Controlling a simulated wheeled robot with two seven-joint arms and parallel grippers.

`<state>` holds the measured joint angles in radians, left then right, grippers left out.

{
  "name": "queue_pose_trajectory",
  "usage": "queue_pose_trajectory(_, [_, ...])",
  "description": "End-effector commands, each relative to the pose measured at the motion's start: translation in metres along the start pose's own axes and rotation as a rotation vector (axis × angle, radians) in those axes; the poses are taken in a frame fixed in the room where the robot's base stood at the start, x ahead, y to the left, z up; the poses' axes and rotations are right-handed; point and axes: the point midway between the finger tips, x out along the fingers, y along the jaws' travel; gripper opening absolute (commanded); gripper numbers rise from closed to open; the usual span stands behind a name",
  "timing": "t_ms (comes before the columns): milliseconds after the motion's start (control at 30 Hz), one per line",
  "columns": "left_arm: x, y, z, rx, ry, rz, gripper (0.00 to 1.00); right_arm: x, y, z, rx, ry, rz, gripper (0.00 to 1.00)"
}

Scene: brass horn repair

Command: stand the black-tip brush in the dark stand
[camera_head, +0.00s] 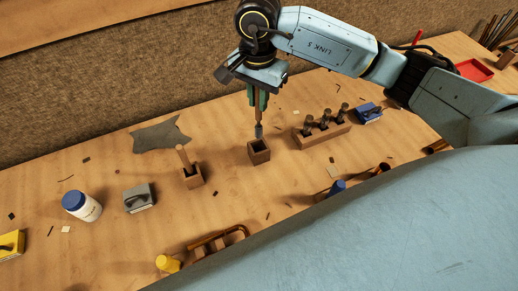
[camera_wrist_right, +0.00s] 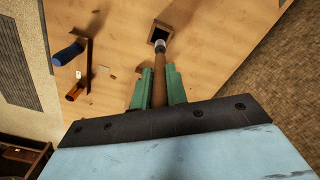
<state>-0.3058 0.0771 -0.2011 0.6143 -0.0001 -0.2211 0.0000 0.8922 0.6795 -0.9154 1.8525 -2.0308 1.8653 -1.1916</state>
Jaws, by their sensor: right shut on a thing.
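My right gripper (camera_head: 259,98) points down with its green fingers shut on a wooden-handled brush (camera_head: 258,118). The brush hangs upright, its grey lower end just above the back of the dark stand's opening; I cannot tell if it touches the rim. The dark stand (camera_head: 259,154) is a small brown block with a square hole. In the right wrist view, the brush handle (camera_wrist_right: 160,88) runs between the fingers (camera_wrist_right: 159,84) towards the stand's dark opening (camera_wrist_right: 157,33). A black tip is not clearly visible. My left gripper is not in view.
A second wooden stand (camera_head: 193,178) with an upright handle in it is left of the dark stand. A rack (camera_head: 322,137) with several dark pieces is to the right. A grey cloth (camera_head: 160,135), grey box (camera_head: 139,198) and white jar (camera_head: 88,211) are to the left.

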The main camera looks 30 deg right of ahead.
Motion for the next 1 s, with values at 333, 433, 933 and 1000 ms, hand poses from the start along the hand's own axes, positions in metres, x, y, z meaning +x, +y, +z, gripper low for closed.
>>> queue_pose_trajectory(333, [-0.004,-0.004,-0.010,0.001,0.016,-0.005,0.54,0.056,0.001,0.000,0.024,-0.003,0.004,0.00])
queue_pose_trajectory(433, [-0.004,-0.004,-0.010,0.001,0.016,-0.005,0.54,0.062,0.000,0.000,0.023,-0.001,0.001,0.00])
queue_pose_trajectory(933, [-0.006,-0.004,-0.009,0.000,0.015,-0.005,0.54,0.099,0.000,0.000,0.020,0.000,0.000,0.00])
queue_pose_trajectory(1000, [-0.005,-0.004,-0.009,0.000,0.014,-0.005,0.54,0.099,0.000,0.000,0.021,0.000,0.000,0.00])
